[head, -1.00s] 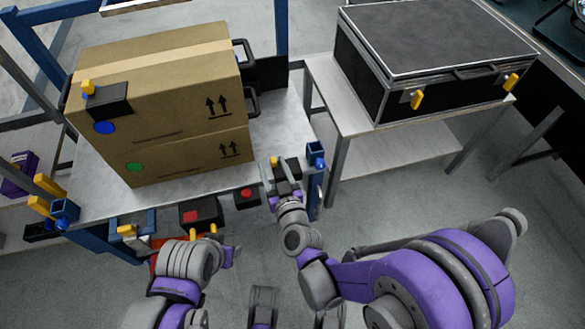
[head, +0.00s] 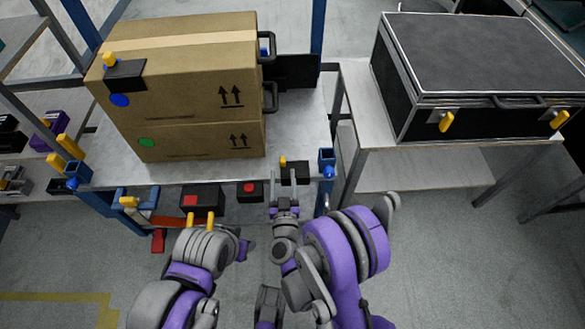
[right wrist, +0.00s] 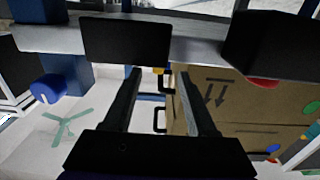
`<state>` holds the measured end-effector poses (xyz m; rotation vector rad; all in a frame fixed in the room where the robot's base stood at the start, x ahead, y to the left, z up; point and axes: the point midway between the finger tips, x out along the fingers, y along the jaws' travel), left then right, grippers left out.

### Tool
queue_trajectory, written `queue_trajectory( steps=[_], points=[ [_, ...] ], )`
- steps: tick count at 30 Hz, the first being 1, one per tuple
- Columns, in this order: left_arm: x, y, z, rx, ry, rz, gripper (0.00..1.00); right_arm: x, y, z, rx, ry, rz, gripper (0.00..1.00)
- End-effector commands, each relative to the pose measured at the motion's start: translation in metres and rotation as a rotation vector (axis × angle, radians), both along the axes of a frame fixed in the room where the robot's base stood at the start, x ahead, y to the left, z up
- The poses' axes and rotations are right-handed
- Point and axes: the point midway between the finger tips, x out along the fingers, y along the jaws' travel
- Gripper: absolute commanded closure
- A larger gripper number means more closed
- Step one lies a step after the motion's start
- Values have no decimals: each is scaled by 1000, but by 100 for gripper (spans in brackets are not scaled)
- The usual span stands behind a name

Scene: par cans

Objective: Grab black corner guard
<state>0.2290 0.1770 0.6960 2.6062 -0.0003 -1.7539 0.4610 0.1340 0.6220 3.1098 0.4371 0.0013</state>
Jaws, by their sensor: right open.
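A black corner guard (head: 294,172) with a yellow knob sits at the cart's front edge, near the right post. In the right wrist view a black block (right wrist: 125,40) with a yellow knob stands just past the fingertips, seen upside down. A similar black guard (head: 126,75) with a yellow knob is on the upper carton's front left corner. My right gripper (head: 284,183) is open and empty, just in front of the edge guard; its fingers also show in the right wrist view (right wrist: 158,82). My left arm is bent low; its gripper's fingers cannot be made out.
Two stacked cartons (head: 195,105) stand on the grey cart (head: 290,130). Blue posts (head: 327,162) rise at its corners. Black blocks with red buttons (head: 250,190) lie along the front edge. A black case (head: 470,75) is on a table at right.

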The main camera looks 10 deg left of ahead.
Motion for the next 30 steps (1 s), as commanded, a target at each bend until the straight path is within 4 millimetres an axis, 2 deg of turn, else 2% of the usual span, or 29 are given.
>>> queue_trajectory(
  steps=[1, 6, 11, 18, 21, 29, 30],
  points=[
    [-2, 0, 15, 0, -5, 0, 50, 6, 1, 6, 0, -2, -2, 43],
    [-3, 0, 29, 0, -10, 0, 50, 25, 7, 3, 0, -1, -1, 43],
    [-3, 0, 30, 0, -10, 0, 50, 35, 9, 1, 0, 0, 0, 43],
    [-3, 0, 28, 0, -9, 0, 50, 69, 18, 3, 1, 0, 0, 43],
    [-3, 0, 28, 0, -9, 0, 50, 77, 20, 3, 1, 1, 0, 43],
    [-3, 0, 28, 0, -9, 0, 50, 80, 21, 3, 1, 0, 0, 43],
    [-3, 0, 28, 0, -9, 0, 50, 79, 21, 3, 1, 0, 0, 50]
  ],
)
